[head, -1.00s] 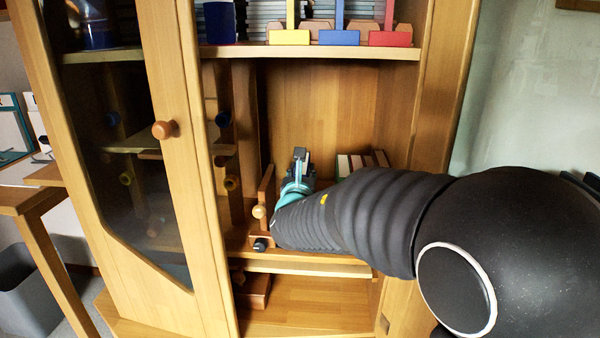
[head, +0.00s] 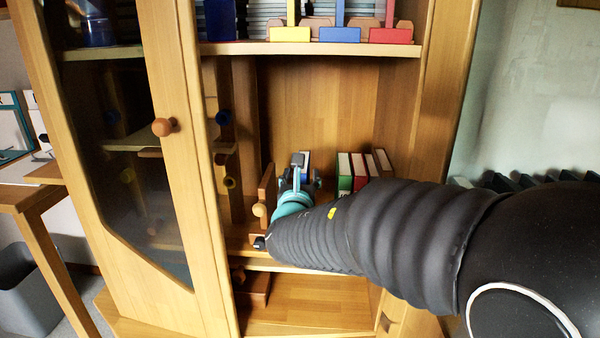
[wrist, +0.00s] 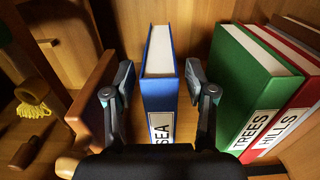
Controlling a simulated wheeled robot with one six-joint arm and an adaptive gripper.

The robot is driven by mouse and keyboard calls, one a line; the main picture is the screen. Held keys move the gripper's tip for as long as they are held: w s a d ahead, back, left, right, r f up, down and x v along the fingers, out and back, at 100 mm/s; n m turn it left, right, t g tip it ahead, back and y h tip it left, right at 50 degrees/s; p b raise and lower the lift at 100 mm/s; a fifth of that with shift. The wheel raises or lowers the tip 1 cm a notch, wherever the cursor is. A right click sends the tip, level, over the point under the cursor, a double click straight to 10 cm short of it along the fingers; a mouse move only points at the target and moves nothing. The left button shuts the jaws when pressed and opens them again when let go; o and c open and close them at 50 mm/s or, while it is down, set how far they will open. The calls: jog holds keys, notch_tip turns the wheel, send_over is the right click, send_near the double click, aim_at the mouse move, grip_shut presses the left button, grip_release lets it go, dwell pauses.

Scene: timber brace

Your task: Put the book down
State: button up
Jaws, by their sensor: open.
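The blue book (wrist: 158,105), with SEA on its white spine label, stands upright on the shelf in the wrist view. My gripper (wrist: 160,82) is open around it, one finger on each side, with a gap showing between each finger and the cover. In the head view my gripper (head: 298,172) is inside the cabinet's middle compartment, and only a sliver of the blue book (head: 306,157) shows behind it. The book's lower end is hidden by my gripper body.
A green TREES book (wrist: 250,85) and a red HILLS book (wrist: 290,110) stand to the right. A wooden upright piece (wrist: 92,98) is close on the left. A shelf with coloured blocks (head: 340,48) is above. The glass door (head: 120,150) is at left.

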jog(key=s, duration=0.8)
jog(key=shift+w+a, duration=0.1)
